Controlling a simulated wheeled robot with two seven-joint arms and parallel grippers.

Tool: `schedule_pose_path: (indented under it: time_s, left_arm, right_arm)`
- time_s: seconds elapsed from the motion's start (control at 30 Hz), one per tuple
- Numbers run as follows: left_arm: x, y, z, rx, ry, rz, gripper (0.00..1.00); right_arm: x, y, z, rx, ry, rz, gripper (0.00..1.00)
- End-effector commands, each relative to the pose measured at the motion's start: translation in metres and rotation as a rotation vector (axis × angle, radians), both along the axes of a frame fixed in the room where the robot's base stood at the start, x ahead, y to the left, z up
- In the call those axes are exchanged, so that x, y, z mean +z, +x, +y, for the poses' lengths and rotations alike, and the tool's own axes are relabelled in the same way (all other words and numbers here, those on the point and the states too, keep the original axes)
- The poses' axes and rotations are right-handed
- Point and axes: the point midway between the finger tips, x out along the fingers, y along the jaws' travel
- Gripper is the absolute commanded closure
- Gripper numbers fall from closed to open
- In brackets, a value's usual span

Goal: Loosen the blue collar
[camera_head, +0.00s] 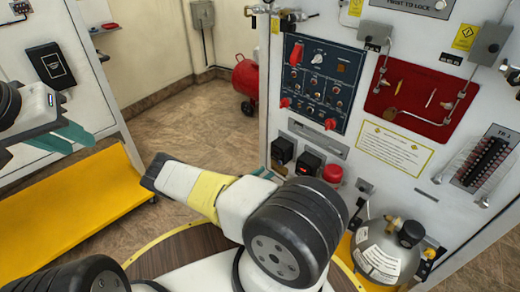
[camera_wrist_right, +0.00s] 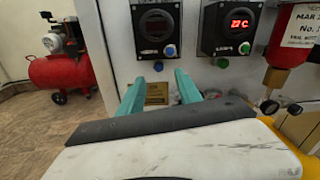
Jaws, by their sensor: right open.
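In the head view my right gripper (camera_head: 268,173) is mostly hidden behind my own wrist, close to the panel's lower left. My left gripper (camera_head: 80,141) is at the far left, with its teal fingers apart and nothing seen between them.
A grey gas cylinder (camera_head: 385,252) stands at the panel's lower right. A red compressor (camera_head: 246,82) is on the floor behind. A yellow shelf (camera_head: 70,215) lies left. Open floor shows between.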

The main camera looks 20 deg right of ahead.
Motion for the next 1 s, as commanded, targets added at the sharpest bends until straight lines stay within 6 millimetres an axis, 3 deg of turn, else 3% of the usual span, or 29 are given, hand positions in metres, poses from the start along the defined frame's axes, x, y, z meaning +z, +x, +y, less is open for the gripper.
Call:
schedule_pose_path:
  time_s: [0.17, 0.63, 1.0]
  left_arm:
    - [0.000, 0.000, 0.000, 0.000, 0.000, 0.000, 0.72]
    - [0.000, 0.000, 0.000, 0.000, 0.000, 0.000, 0.72]
    - [0.000, 0.000, 0.000, 0.000, 0.000, 0.000, 0.72]
  right_arm:
    - [-0.008, 0.002, -0.005, 0.033, -0.022, 0.022, 0.59]
    - [-0.008, 0.026, -0.066, 0.030, -0.020, 0.021, 0.59]
    - [-0.008, 0.029, -0.072, 0.032, -0.020, 0.022, 0.59]
